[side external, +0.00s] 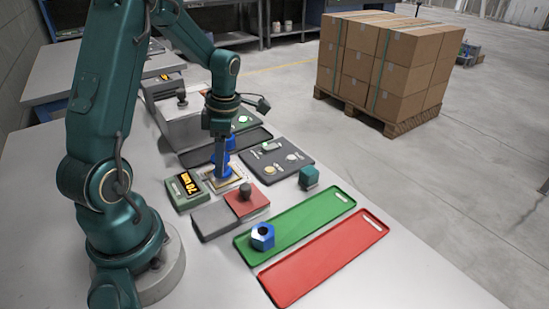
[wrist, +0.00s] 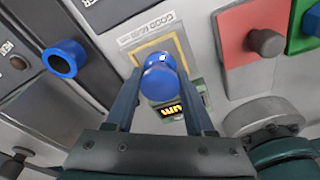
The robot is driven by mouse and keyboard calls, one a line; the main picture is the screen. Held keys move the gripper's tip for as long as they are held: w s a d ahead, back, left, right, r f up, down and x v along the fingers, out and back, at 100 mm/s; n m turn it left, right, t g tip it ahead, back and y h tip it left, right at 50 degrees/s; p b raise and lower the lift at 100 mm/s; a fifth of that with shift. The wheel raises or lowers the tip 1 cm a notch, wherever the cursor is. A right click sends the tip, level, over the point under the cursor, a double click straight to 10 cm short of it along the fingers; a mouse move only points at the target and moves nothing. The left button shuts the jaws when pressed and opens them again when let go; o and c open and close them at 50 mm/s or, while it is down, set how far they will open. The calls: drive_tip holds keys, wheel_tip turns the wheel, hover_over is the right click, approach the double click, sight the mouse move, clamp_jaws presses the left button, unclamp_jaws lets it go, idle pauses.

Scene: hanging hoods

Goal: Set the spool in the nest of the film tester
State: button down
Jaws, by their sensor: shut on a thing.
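My gripper (side external: 220,150) points straight down and is shut on a blue spool (side external: 222,168). In the wrist view the spool (wrist: 160,80) stands between the two fingers. The film tester is a green box with a lit orange display (side external: 188,184); part of the display also shows in the wrist view (wrist: 170,110). Beside the display is a pale plate with a tan square frame (wrist: 148,45), the likely nest. The spool is over or at this plate, upright in the side view. Its lower end is hidden, so I cannot tell whether it touches.
A blue hexagonal piece (side external: 262,236) lies in the green tray (side external: 310,215), beside a red tray (side external: 325,260).

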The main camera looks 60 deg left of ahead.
drive_tip(key=shift+f, duration=0.55)
drive_tip(key=shift+c, duration=0.9)
unclamp_jaws()
drive_tip(key=shift+o, duration=0.3)
drive_tip(key=shift+o, duration=0.6)
drive_tip(key=shift+r, duration=3.5)
